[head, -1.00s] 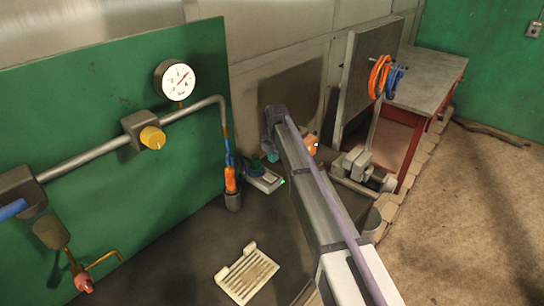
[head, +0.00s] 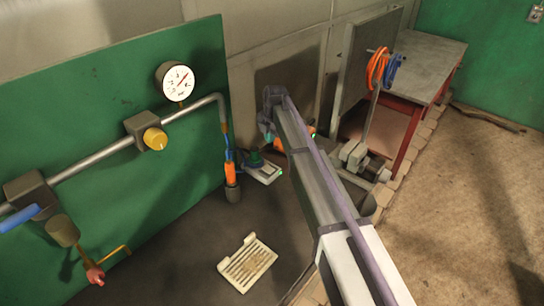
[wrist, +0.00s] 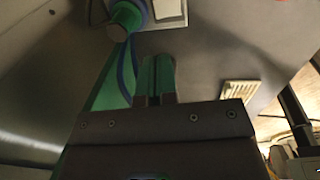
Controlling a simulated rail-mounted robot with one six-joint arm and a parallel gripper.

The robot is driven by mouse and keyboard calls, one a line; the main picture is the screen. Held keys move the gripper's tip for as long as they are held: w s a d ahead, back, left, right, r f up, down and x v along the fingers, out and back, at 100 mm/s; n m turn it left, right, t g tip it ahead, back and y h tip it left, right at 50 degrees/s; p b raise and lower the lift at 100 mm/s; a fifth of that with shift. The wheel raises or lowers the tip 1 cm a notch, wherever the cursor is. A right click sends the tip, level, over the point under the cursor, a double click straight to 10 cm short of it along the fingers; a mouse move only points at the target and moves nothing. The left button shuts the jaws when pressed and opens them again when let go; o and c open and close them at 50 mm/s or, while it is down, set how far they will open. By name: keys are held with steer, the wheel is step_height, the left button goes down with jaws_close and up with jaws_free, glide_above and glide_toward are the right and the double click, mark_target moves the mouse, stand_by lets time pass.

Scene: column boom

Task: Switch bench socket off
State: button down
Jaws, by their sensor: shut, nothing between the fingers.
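What appears to be the bench socket is a pale plate on a grey box (head: 265,173), low by the right end of the green panel. In the wrist view the pale plate (wrist: 169,10) is cut off at the top edge, beside the green round part (wrist: 126,18) with a blue cable. My gripper (wrist: 155,62) is shut and empty, its green fingers together, apart from the plate in the picture. In the head view my arm hides the fingers.
The green panel carries a pipe, a gauge (head: 178,81), a yellow knob (head: 155,139) and a blue handle (head: 20,217). A cream slotted tray (head: 247,263) lies on the dark surface. Orange and blue coils hang at right.

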mark_target(266, 166)
steer(key=f+b, duration=0.4)
steer(key=a+f+b, duration=0.1)
steer(key=f+b, duration=0.4)
steer(key=w+f+b, duration=0.1)
steer(key=f+b, duration=0.4)
steer(key=shift+a, duration=0.25)
